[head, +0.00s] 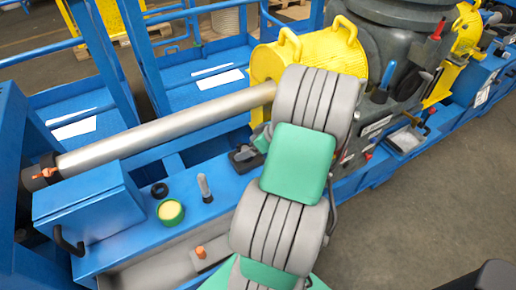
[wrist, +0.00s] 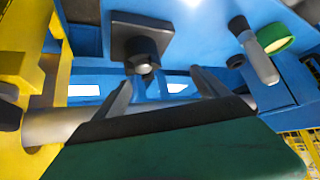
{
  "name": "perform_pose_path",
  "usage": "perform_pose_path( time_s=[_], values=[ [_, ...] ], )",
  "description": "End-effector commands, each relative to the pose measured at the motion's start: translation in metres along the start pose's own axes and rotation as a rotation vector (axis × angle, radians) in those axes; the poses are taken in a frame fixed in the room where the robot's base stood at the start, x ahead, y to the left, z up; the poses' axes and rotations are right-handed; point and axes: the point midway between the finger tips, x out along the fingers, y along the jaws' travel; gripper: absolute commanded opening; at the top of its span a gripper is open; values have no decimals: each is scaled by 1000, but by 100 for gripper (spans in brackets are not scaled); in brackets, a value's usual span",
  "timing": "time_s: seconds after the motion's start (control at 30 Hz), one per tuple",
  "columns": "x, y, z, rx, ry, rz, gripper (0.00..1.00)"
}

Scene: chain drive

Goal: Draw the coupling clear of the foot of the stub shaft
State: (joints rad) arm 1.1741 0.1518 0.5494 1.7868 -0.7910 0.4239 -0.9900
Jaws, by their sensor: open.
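A dark square foot (wrist: 128,28) on the blue deck carries a short round dark part, which I take for the coupling (wrist: 141,48). A lighter grey end, likely the stub shaft (wrist: 144,69), shows at its middle. The coupling appears seated close against the foot. In the head view the dark foot (head: 243,158) is partly visible beside my arm. My gripper (wrist: 163,80) is open and empty. Its two grey fingers point toward the coupling, one to each side of it in the picture, with no clear contact. In the head view my arm hides the fingers.
A long silver shaft (head: 165,130) runs to a yellow guard (head: 310,52). The pin (wrist: 256,58) and cup (wrist: 274,38) also show in the wrist view.

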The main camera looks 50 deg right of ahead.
Motion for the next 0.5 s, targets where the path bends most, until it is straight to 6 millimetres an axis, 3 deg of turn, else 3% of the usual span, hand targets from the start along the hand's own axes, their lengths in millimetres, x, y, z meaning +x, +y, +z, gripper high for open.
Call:
perform_pose_path(
  time_s=[0.03, 0.1, 0.23, 0.5],
  values=[
    [-2, 14, 15, 4, 36, 18, 85],
    [-4, 23, 24, -5, 68, 35, 85],
    [4, 26, 24, -14, 82, 39, 85],
    [53, 26, 20, -15, 79, 36, 85]
  ],
)
